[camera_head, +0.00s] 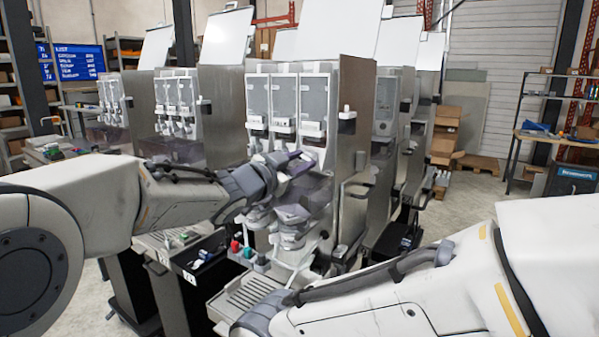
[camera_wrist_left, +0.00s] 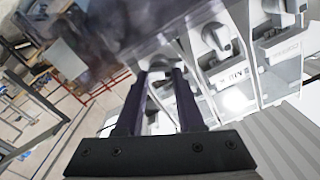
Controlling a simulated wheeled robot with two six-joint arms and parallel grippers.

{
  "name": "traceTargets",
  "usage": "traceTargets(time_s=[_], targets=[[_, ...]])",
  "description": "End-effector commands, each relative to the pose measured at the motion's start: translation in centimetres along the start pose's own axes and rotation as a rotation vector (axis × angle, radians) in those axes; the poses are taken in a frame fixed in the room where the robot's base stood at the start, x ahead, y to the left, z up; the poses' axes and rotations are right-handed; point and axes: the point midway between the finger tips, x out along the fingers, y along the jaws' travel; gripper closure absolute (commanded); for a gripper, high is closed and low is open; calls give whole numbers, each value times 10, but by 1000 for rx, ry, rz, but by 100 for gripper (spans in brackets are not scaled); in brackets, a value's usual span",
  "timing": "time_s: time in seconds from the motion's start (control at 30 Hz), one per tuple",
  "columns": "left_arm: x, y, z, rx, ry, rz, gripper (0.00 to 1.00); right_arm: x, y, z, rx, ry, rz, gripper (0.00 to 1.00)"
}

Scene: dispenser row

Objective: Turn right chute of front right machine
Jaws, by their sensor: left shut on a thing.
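The front right machine (camera_head: 353,150) is a tall metal dispenser with three clear-fronted columns and a row of pale chutes below them. Its right chute (camera_head: 311,150) is at the right end of the row, partly covered by my left gripper (camera_head: 300,161). In the left wrist view, the dark fingers of my left gripper (camera_wrist_left: 160,78) are closed around a whitish part (camera_wrist_left: 160,92), apparently the right chute. How far the chute is turned cannot be told. My right arm comes in from the right along the bottom, and its fingers are not visible.
More dispensers (camera_head: 180,105) stand to the left and behind. A drip tray (camera_head: 250,294) and a small dark box (camera_head: 200,257) sit below the front machines. A workbench (camera_head: 560,138) and cardboard boxes (camera_head: 445,135) are at the back right. Open floor lies right of the machines.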

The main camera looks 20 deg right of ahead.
Motion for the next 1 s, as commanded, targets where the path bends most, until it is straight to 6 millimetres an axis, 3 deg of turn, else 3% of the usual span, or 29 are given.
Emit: traceTargets(time_s=[0.3, 1.0], targets=[[0, 2, 3, 301, 1, -2, 100, 26, 2, 1, 0, 0, 0, 55], [0, 4, 3, 922, 0, -1, 100, 64, 5, 3, 0, 0, 0, 55]])
